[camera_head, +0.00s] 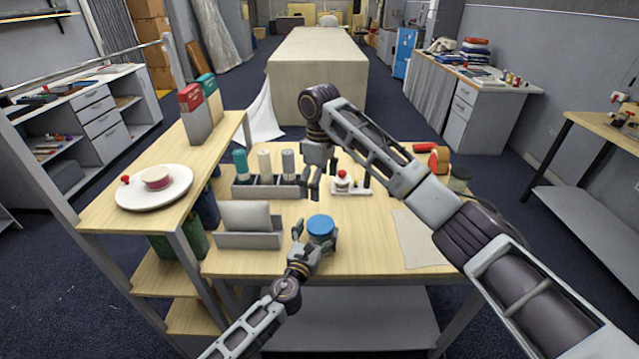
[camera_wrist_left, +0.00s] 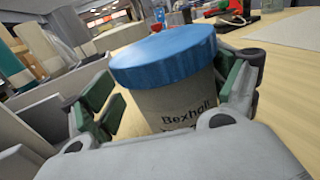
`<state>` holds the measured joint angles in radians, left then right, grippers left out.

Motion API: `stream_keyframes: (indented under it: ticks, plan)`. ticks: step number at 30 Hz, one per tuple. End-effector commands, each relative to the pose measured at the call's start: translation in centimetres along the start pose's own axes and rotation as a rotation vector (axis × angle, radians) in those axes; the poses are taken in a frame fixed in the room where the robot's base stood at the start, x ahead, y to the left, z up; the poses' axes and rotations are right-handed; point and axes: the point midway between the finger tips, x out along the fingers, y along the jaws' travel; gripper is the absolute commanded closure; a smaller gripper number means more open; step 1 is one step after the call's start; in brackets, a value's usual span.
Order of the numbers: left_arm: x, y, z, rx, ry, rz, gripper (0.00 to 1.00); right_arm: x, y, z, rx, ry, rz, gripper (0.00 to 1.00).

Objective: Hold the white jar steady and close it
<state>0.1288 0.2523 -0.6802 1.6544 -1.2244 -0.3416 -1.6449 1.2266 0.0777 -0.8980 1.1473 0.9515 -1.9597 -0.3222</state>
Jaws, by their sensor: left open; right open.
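The white jar (camera_wrist_left: 180,105), lettered "Bexhall", stands on the table near its front edge with a blue lid (camera_head: 320,225) on top. The lid also shows in the left wrist view (camera_wrist_left: 165,52); I cannot tell whether it is tight. My left gripper (camera_head: 315,241) is open, with its green-padded fingers on either side of the jar; a gap shows at the left finger, and contact on the right is unclear. My right gripper (camera_head: 318,183) is open and empty, pointing down above the table behind the jar.
A grey holder (camera_head: 240,240) stands left of the jar, and a rack with several bottles (camera_head: 265,190) lies behind it. A small white tray (camera_head: 352,190) with a red-topped bottle is beyond my right gripper. A pale mat (camera_head: 420,240) lies to the right.

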Motion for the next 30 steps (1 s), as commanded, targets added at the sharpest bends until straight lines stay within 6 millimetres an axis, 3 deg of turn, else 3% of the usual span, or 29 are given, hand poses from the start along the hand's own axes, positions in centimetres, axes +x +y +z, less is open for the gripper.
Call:
stream_keyframes:
  ticks: [21,30]
  plan:
    - [-7.7,0.0,-0.1,0.0,0.002,-0.001,0.12,0.0,0.0,0.0,0.0,0.0,0.0,0.03]
    - [-9.8,0.0,0.0,-0.001,0.0,-0.001,0.12,0.0,0.0,0.0,0.0,0.0,0.0,0.03]
